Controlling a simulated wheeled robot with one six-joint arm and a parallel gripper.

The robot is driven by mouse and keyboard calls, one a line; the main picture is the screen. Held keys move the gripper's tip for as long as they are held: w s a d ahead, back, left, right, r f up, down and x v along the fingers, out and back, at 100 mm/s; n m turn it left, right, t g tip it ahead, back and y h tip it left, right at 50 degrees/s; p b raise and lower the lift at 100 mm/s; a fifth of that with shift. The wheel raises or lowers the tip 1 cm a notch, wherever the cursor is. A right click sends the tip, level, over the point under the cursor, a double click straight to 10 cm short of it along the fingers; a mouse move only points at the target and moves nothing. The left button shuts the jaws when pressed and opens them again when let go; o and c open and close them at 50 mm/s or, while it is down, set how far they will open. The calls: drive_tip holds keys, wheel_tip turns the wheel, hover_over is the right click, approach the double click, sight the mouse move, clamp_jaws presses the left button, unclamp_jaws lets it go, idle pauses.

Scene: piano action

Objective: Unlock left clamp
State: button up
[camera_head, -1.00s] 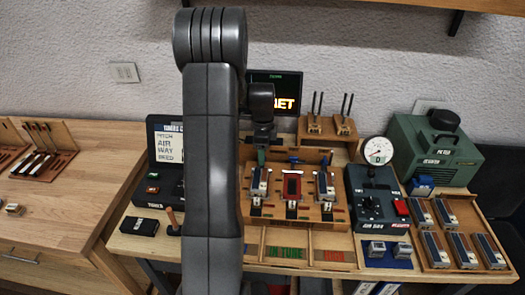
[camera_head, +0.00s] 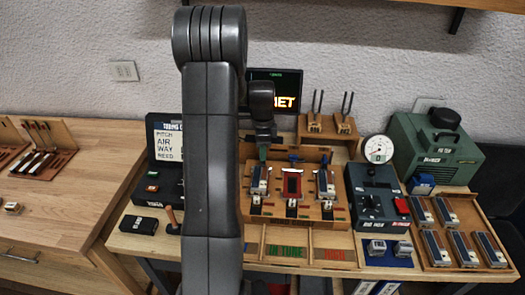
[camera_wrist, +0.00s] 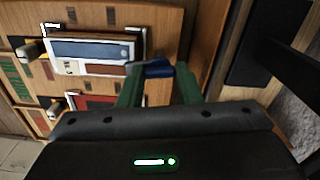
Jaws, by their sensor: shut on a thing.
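The wooden fixture (camera_head: 335,215) holds three units in a row. The left unit (camera_head: 260,180) is blue and silver, and also shows in the wrist view (camera_wrist: 95,50). The left clamp's blue lever (camera_wrist: 155,68) is at the back end of this unit. My gripper (camera_wrist: 158,85) has its green fingers on either side of the lever, shut on it. In the head view my gripper (camera_head: 262,154) is at the back of the left unit and hides the lever. The red middle unit (camera_head: 292,184) has a blue lever (camera_head: 294,158) behind it.
Two tuning-fork-like pieces on a wooden stand (camera_head: 327,127) are behind the fixture. A dark gauge box (camera_head: 375,195) is close on the right. A dark console (camera_head: 165,165) stands to the left, partly behind my arm. Labelled trays (camera_head: 310,240) lie in front.

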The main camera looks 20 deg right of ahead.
drive_tip(key=n+b, duration=0.1)
drive_tip(key=n, duration=0.3)
drive_tip(key=shift+n, duration=0.3)
drive_tip(key=n, duration=0.3)
drive_tip(key=shift+n, duration=0.3)
drive_tip(key=n+b, duration=0.1)
drive_tip(key=n, duration=0.3)
drive_tip(key=shift+n, duration=1.8)
drive_tip(key=shift+w+r, duration=0.1)
drive_tip(key=o, duration=1)
wheel_tip(320, 180, up, 14)
drive_tip(key=shift+f+b, duration=0.15)
drive_tip(key=shift+b, duration=0.35)
